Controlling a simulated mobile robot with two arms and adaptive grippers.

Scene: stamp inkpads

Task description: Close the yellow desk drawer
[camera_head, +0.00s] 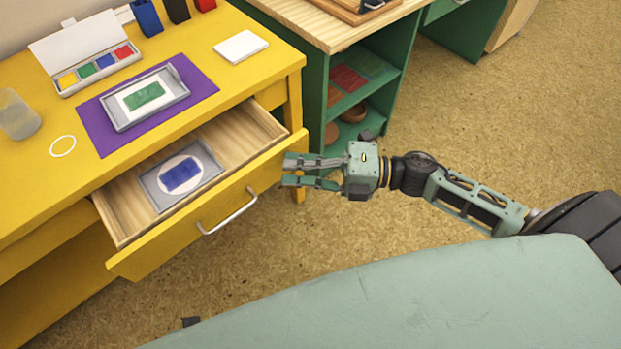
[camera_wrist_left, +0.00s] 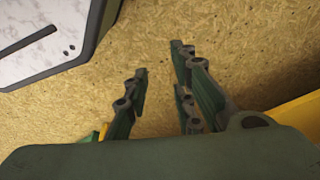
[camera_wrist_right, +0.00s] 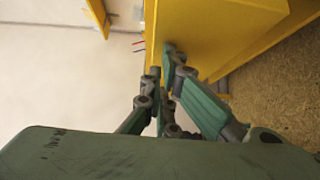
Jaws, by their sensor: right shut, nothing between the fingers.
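The yellow desk drawer (camera_head: 215,205) is pulled open, with its pale wooden inside showing. Its front panel carries a metal handle (camera_head: 228,212). A grey tray with a blue pad (camera_head: 181,175) lies inside. My right gripper (camera_head: 287,171) is shut and empty, its fingertips close to the right end of the drawer front; I cannot tell whether they touch it. In the right wrist view its fingers (camera_wrist_right: 163,65) point at a yellow surface. My left gripper (camera_wrist_left: 158,62) is open and empty over the floor in the left wrist view, away from the drawer.
The yellow desktop (camera_head: 40,190) bears a purple mat (camera_head: 204,87) with a tray and green pad, a paint box (camera_head: 97,64), a white block (camera_head: 241,46) and a cup (camera_head: 17,115). A green shelf unit (camera_head: 313,95) stands right of the desk. The floor before the drawer is clear.

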